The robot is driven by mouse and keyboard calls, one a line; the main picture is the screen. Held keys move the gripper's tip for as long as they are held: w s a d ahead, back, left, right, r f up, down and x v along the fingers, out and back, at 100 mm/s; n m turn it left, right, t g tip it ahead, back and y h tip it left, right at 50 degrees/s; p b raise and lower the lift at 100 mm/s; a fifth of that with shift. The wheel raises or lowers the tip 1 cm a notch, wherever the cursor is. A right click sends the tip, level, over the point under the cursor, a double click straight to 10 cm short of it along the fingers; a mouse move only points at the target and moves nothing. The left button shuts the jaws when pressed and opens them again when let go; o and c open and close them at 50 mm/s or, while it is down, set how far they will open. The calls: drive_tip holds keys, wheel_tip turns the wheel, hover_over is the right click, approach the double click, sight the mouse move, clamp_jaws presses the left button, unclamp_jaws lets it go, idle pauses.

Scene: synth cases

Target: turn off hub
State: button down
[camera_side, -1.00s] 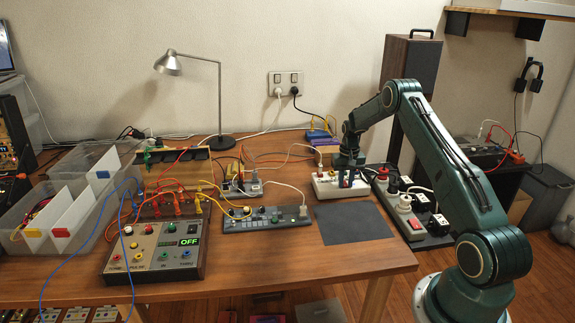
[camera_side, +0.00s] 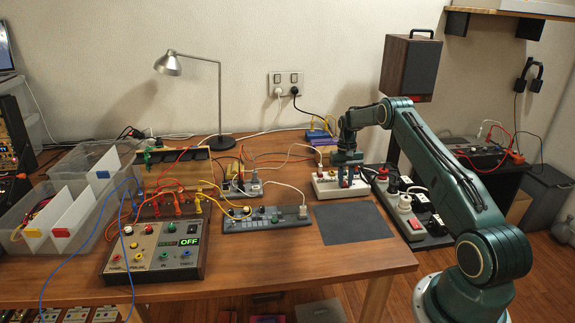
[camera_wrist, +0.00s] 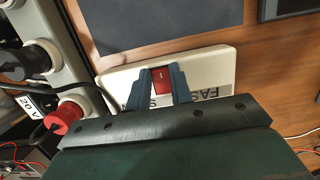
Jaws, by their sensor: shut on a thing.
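A white box (camera_side: 323,188) with a red rocker switch on top lies at the right rear of the table. It also fills the middle of the wrist view (camera_wrist: 215,78), with black lettering starting "FAS" partly hidden. Whether this is the hub I cannot read. My gripper (camera_side: 348,186) points down onto the box. In the wrist view my gripper (camera_wrist: 160,72) has its two blue fingers against either side of the red switch (camera_wrist: 161,82), shut on it. The switch's on or off position cannot be told.
A dark power strip (camera_side: 412,226) with plugs stands close to the right of the box. A grey button panel (camera_side: 240,225) and an instrument showing "OFF" (camera_side: 150,250) are to the left. A dark mat (camera_side: 353,222) lies clear in front. Cables run behind.

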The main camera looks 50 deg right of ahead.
drive_tip(key=shift+w+d+g+y, duration=0.1)
drive_tip(key=shift+g+y, duration=0.2)
idle(0.4)
drive_tip(key=c, duration=1.2)
unclamp_jaws()
drive_tip(key=shift+c, duration=0.2)
drive_tip(key=shift+r, duration=0.1)
drive_tip(key=shift+w+d+r, duration=0.15)
drive_tip(key=shift+r, duration=0.55)
wheel_tip(320, 180, up, 8)
drive_tip(key=shift+r, duration=0.2)
drive_tip(key=shift+w+d, duration=0.1)
